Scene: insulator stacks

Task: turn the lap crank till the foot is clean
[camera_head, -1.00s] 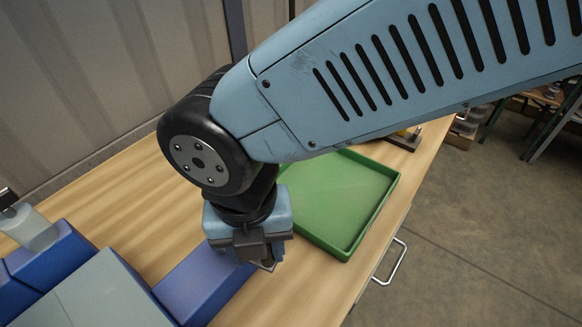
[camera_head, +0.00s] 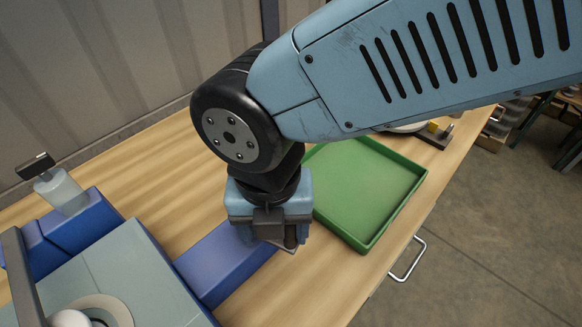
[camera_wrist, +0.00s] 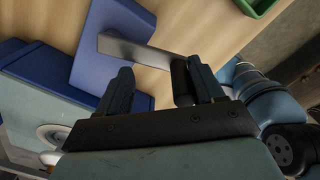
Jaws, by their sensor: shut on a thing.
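My gripper (camera_head: 272,235) is over the outer end of the low blue block (camera_head: 225,262), pointing down. The crank's grey flat arm (camera_wrist: 135,48) runs from the handle over the blue block (camera_wrist: 90,65). In the head view the gripper mostly hides the crank. A pale ring with a white rounded piece (camera_head: 72,318) shows on the grey-green housing top (camera_head: 120,270); I cannot tell how clean any foot is.
A green tray (camera_head: 372,243) lies right of my gripper on the wooden bench (camera_head: 175,160). A translucent cup with a dark top (camera_head: 62,190) stands on blue blocks at left. A dark upright bar (camera_head: 22,280) is at lower left. A drawer handle (camera_head: 410,260) sticks out at the bench front.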

